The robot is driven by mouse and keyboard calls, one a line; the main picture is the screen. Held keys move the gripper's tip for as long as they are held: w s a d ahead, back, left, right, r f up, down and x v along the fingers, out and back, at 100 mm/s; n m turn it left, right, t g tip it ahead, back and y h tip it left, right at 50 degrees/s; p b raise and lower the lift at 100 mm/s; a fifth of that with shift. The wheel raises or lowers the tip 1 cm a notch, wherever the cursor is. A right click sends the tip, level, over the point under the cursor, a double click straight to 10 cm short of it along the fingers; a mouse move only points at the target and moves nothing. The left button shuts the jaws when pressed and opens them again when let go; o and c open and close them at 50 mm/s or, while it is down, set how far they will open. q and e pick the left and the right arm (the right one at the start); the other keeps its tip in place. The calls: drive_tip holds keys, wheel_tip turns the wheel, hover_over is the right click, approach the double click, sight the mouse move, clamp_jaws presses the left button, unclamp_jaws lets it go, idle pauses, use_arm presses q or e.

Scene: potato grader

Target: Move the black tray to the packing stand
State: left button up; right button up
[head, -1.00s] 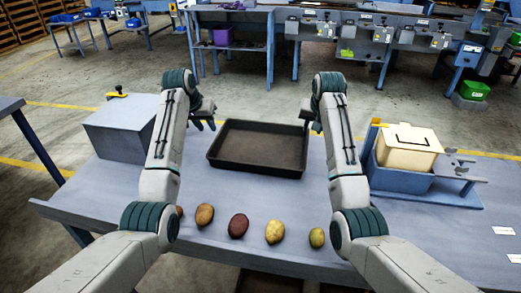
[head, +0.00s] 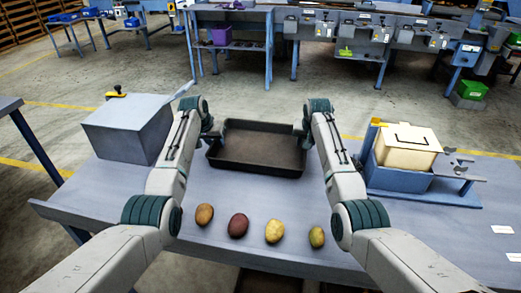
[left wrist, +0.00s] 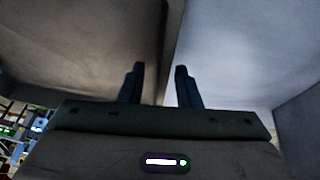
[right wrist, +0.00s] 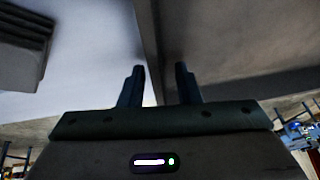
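The black tray (head: 257,168) is empty and lies flat on the blue-grey table, in the middle of the head view. My left gripper (head: 211,136) is at its left side wall. In the left wrist view the open fingers (left wrist: 160,80) stand on either side of the tray's wall (left wrist: 168,45), with a gap showing. My right gripper (head: 301,133) is at the right side wall. In the right wrist view its open fingers (right wrist: 160,80) also straddle the wall (right wrist: 147,45). No stand is labelled as the packing stand, so I cannot tell which it is.
Several potatoes (head: 237,225) lie in a row in front of the tray. A grey box (head: 128,130) stands left, and a cream-lidded container (head: 407,146) in a blue holder stands right. A blue stand (head: 235,14) with a purple tub (head: 222,36) is across the open floor.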

use_arm(q)
clamp_jaws()
use_arm(e)
clamp_jaws()
use_arm(q)
drive_tip(key=shift+r, duration=0.1)
use_arm(e)
drive_tip(key=shift+r, duration=0.15)
